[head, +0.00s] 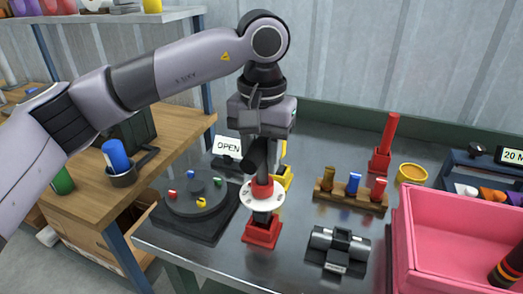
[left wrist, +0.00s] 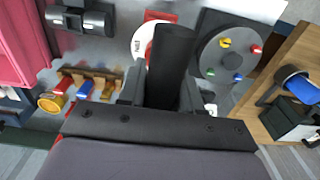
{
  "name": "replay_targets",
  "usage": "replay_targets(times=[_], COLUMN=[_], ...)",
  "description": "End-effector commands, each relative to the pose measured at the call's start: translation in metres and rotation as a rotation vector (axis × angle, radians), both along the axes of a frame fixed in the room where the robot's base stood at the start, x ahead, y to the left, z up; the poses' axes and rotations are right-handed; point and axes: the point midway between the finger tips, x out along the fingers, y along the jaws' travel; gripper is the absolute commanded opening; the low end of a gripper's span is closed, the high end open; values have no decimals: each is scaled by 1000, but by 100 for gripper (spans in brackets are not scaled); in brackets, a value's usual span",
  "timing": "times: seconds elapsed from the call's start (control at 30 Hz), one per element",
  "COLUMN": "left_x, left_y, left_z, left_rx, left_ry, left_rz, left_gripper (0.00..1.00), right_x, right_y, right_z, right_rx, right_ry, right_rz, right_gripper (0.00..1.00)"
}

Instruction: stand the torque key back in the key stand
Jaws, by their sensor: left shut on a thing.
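My left gripper (head: 262,140) is shut on a dark cylindrical handle (head: 254,155), which I take to be the torque key. In the left wrist view the handle (left wrist: 172,55) lies tilted between the fingers. Just below it in the head view is a white disc (head: 250,203) with a red collar, on a post with a red square foot (head: 262,235). The wrist view shows that disc (left wrist: 138,42) partly behind the handle; I cannot tell whether they touch. A yellow piece (head: 284,180) is mostly hidden behind. Which piece is the key stand is unclear. My right gripper is out of view.
A dark turntable (head: 195,196) with coloured pegs is left of the disc. A wooden peg rack (head: 345,200), red upright (head: 387,135), yellow ring (head: 411,174), black clamp-like fixture (head: 338,250) and pink bin (head: 450,215) are right. Bare metal table (head: 215,258) shows at the front.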

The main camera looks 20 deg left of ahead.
Motion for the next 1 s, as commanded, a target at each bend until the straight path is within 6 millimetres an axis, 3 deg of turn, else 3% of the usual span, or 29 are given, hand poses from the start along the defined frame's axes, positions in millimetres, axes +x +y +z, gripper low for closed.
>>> replay_targets(times=[1.0], left_x=[0], left_y=[0], left_z=[-20], left_rx=[-2], left_ry=[-2], left_rz=[0], left_gripper=[4], right_x=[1], right_y=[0], right_z=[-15], right_rx=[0], right_ry=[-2], right_rz=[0], right_gripper=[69])
